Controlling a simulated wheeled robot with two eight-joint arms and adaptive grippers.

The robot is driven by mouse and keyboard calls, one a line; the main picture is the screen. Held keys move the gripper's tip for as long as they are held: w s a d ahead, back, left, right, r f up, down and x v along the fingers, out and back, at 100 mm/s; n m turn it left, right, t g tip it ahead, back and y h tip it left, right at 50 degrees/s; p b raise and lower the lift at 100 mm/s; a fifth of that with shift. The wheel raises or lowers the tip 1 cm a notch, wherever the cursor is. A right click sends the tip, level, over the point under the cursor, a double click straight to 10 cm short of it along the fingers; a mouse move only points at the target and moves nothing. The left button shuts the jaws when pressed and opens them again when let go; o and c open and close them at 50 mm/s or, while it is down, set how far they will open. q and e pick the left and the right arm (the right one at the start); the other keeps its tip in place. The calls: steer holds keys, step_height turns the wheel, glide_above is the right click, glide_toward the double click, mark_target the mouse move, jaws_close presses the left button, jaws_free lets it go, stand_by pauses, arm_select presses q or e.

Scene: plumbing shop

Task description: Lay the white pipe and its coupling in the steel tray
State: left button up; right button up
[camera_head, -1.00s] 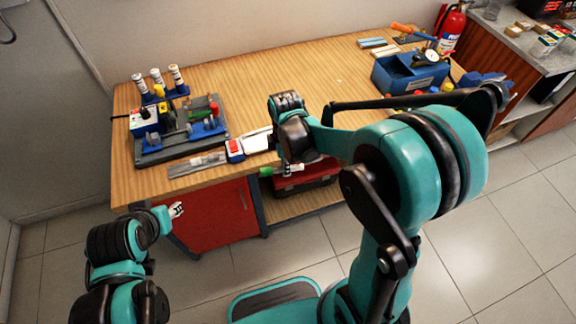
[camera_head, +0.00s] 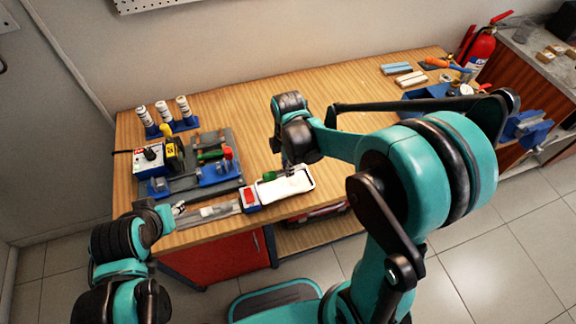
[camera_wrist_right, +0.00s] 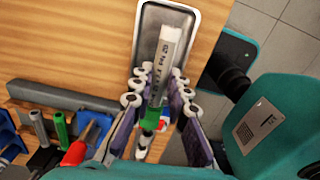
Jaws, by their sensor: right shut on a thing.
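The white pipe (camera_wrist_right: 169,48), with dark print on it, is held between the fingers of my right gripper (camera_wrist_right: 160,86). A green piece, which looks like the coupling (camera_wrist_right: 152,118), is on the pipe's near end; green also shows beside the gripper in the head view (camera_head: 270,176). The pipe's far end lies over the steel tray (camera_wrist_right: 147,22); I cannot tell whether it touches the floor of the tray. The tray (camera_head: 311,184) is at the bench's front edge. My left gripper (camera_head: 179,209) is at the bench's front left; its opening is unclear.
A grey board (camera_head: 232,150) with blue clamps and tools is left of the tray. White bottles (camera_head: 164,112) stand in a blue rack behind. The back middle of the wooden bench (camera_head: 230,98) is clear.

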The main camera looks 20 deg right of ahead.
mark_target(288, 186)
steer(key=shift+f+b, duration=2.85)
steer(key=shift+f, duration=0.9)
steer(key=o, duration=0.9)
step_height(288, 186, up, 12)
steer(key=shift+r, duration=0.1)
steer(key=s+d+m+t, duration=0.1)
steer(key=s+m+t, duration=0.1)
steer(key=m, duration=0.4)
steer(key=s+d+m+t, duration=0.1)
steer(key=s+m+t, duration=0.1)
steer(key=s+m, duration=0.3)
steer(key=s+d+m+t, duration=0.1)
steer(key=s+m+t, duration=0.2)
steer(key=m, duration=0.5)
steer(key=shift+s+d, duration=0.15)
steer(key=shift+d, duration=0.15)
